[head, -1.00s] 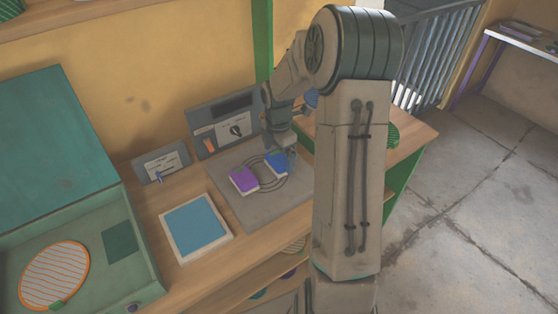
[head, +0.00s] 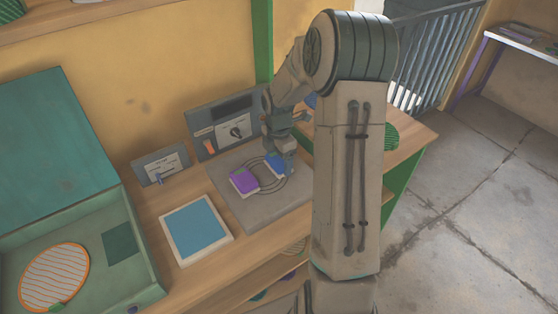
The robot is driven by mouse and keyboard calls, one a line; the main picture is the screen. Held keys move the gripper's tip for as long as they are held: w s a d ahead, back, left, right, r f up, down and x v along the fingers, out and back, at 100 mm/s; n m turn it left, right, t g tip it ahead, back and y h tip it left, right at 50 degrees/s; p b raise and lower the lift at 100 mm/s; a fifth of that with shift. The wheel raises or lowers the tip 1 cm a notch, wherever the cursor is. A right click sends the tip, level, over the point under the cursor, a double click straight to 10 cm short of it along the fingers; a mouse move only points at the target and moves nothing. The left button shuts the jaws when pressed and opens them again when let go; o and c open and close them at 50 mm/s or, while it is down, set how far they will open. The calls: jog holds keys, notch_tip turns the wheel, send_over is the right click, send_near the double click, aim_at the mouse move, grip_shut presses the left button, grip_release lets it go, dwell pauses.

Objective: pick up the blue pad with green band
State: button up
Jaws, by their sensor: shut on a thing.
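The blue pad (head: 273,161) is on the grey plate (head: 232,203) with ring markings, just right of the purple pad (head: 244,181). Its green band cannot be made out at this size. My gripper (head: 284,166) points down at the blue pad's right side and is shut on it. The fingers and the arm hide part of the pad. I cannot tell whether the pad is clear of the plate.
A white-framed blue panel (head: 195,229) lies left of the plate. A grey control box with a dial (head: 226,125) and a smaller switch box (head: 161,166) stand behind. An open green case (head: 143,285) is at the far left. My arm hides the counter's right part.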

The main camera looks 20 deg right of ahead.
notch_tip(320, 180, up, 4)
jog(key=shift+d+f+b, duration=0.1)
jog(key=shift+d+b, duration=0.05)
jog(key=shift+b, duration=0.15)
jog(key=s+d+r+b, duration=0.1)
jog(key=s+d+r, duration=0.5)
jog(key=s+d, duration=0.1)
jog(key=shift+s+d+r, duration=0.35)
jog(key=shift+d, duration=0.4)
